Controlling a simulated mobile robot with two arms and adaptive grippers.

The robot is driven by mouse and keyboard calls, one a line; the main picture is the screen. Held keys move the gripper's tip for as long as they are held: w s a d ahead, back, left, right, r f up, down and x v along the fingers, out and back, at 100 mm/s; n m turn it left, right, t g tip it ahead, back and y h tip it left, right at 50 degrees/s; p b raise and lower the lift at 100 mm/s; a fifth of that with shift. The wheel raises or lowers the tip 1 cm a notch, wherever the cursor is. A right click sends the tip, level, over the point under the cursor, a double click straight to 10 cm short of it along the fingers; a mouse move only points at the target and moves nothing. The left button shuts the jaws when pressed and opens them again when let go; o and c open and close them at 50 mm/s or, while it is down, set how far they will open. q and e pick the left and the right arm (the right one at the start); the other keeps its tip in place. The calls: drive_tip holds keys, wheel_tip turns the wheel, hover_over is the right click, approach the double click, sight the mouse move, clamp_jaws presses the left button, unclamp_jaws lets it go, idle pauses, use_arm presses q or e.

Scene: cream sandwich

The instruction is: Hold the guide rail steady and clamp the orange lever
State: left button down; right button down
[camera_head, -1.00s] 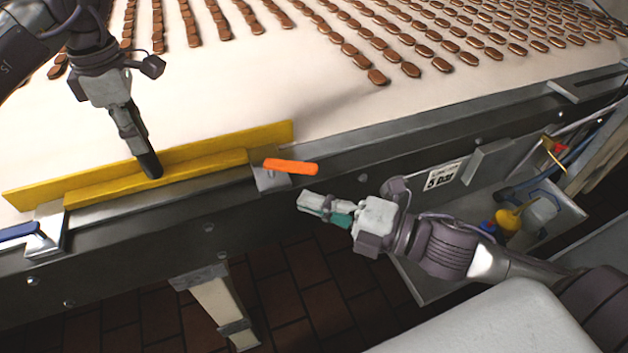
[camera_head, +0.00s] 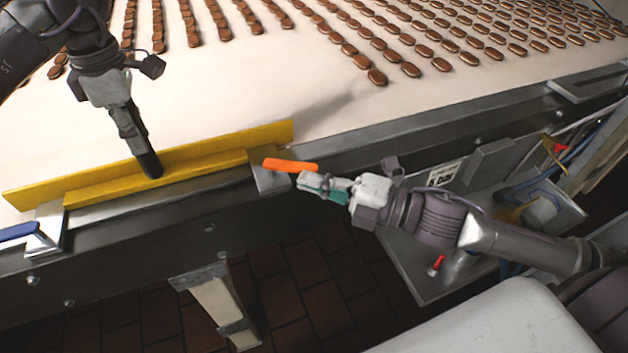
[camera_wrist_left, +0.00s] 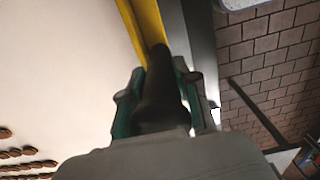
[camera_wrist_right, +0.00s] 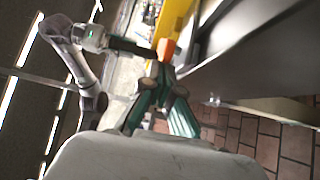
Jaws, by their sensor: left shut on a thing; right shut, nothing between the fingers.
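The yellow guide rail (camera_head: 100,183) lies along the near edge of the conveyor. My left gripper (camera_head: 147,160) is shut on a dark post (camera_wrist_left: 160,95) at the rail, seen between its fingers in the left wrist view. The orange lever (camera_head: 290,165) lies across the top of a grey clamp block (camera_head: 268,183) at the rail's right end. My right gripper (camera_head: 306,182) is shut and empty, just below the lever's right end. In the right wrist view the orange lever (camera_wrist_right: 166,48) shows just past the fingertips; whether they touch it cannot be told.
A blue lever (camera_head: 18,231) sits on another clamp at the rail's left end. Rows of brown biscuits (camera_head: 440,40) lie on the cream belt (camera_head: 230,85) behind. The dark conveyor side frame (camera_head: 130,240) runs below the lever. A white surface (camera_head: 490,315) is at the lower right.

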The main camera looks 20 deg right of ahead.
sight(313, 165)
drive_tip(key=shift+w+d+n+g+y, duration=0.35)
drive_tip(key=shift+n+g+y, duration=0.15)
drive_tip(key=shift+g, duration=0.1)
drive_tip(key=shift+w+d+r+n+g+y, duration=0.2)
drive_tip(key=shift+w+d+n+g+y, duration=0.4)
drive_tip(key=shift+w+n+g+y, duration=0.3)
drive_tip(key=shift+w+d+f+n+g+y, duration=0.2)
drive_tip(key=shift+n+g, duration=0.3)
drive_tip(key=shift+g, duration=0.35)
drive_tip(key=shift+w+d+r+n+g+y, duration=0.1)
drive_tip(key=shift+w+n+g+y, duration=0.1)
drive_tip(key=shift+n+g+y, duration=0.45)
drive_tip(key=shift+w+d+f+n+g+h, duration=0.1)
drive_tip(key=shift+w+d+n+g, duration=0.2)
drive_tip(key=shift+g, duration=0.7)
drive_tip(key=shift+s+a, duration=0.1)
drive_tip(key=shift+s, duration=0.1)
